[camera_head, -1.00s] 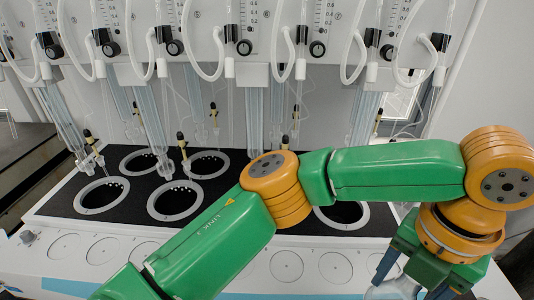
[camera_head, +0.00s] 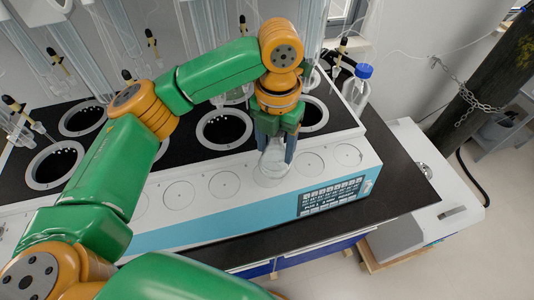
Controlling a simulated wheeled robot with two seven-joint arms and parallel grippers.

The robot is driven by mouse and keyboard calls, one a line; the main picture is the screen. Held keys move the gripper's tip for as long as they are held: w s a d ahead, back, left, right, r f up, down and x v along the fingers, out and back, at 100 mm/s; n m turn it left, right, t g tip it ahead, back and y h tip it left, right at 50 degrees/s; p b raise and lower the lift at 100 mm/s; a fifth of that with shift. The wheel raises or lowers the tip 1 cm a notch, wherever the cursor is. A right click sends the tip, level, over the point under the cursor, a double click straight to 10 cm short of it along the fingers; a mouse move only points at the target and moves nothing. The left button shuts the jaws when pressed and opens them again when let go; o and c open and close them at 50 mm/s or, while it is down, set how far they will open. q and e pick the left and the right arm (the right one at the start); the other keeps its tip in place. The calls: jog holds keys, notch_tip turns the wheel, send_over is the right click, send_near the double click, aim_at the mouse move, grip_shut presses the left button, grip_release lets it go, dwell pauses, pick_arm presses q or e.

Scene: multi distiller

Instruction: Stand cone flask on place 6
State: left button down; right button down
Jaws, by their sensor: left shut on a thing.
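My left gripper (camera_head: 275,145) points down over the white front ledge of the distiller, with its fingers on either side of a clear glass cone flask (camera_head: 273,162). The flask is upright and lies over one of the round marked places (camera_head: 267,183) in the ledge's row. I cannot tell whether its base touches the ledge. The place numbers are too small to read. Two round places show to the right of the flask, the nearer one (camera_head: 309,163) and the end one (camera_head: 347,155). My right gripper is not in view.
Black wells with grey rims, such as this one (camera_head: 224,128), lie behind the ledge, with glass tubes hanging above. A blue-capped bottle (camera_head: 357,88) stands at the back right. A keypad panel (camera_head: 331,196) is on the front face. The black bench (camera_head: 400,185) is clear at right.

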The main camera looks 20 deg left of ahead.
aim_at(268, 158)
pick_arm(q)
jog(key=f, duration=0.1)
jog(key=a+f+p, duration=0.1)
jog(key=f, duration=0.3)
jog(key=shift+w+a+p, duration=0.35)
jog(key=shift+p, duration=0.05)
jog(key=shift+f, duration=0.2)
jog(key=shift+f, duration=0.1)
jog(key=shift+c, duration=0.6)
grip_release()
